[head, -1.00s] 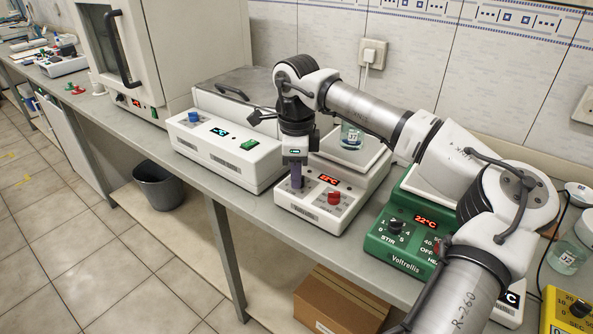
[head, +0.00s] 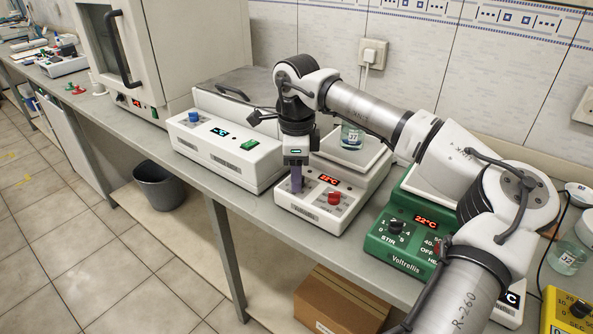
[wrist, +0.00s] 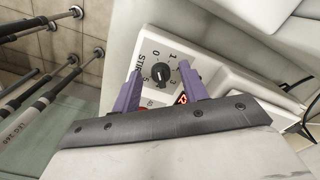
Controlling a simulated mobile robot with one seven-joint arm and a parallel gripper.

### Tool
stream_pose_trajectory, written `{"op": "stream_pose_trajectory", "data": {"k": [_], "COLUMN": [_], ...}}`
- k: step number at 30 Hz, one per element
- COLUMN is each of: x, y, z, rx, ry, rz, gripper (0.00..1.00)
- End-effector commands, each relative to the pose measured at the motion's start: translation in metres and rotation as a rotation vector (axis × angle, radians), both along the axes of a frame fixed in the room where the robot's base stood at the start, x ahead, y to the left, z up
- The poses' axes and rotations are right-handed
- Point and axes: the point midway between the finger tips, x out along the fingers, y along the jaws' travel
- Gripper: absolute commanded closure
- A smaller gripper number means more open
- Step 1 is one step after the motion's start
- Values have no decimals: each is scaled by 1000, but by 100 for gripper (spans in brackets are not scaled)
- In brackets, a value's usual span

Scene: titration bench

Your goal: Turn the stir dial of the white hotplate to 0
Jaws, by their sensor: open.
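The white hotplate (head: 345,213) stands on the bench in the head view, with a lit red display and a red knob (head: 334,198) on its panel. My gripper (head: 297,188) points down over the left part of this panel and hides the stir dial there. In the wrist view the stir dial (wrist: 159,74) shows as a dark round knob ringed by numbers, beside the word STIR. My gripper (wrist: 162,73) is open, with one purple finger on each side of the dial. I cannot tell if the fingers touch it. The dial's pointer is too small to read surely.
A beaker (head: 352,136) sits on the hotplate's top. The bench's front edge runs just before the hotplate.

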Motion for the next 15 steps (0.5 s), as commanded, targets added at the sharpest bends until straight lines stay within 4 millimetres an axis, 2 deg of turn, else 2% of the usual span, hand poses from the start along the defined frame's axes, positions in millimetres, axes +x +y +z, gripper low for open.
{"op": "stream_pose_trajectory", "data": {"k": [5,15], "x": [1,1], "y": [0,1], "z": [16,93], "rx": [-1,0], "ry": [-3,-4], "rz": [-1,-1], "gripper": [57,57]}}
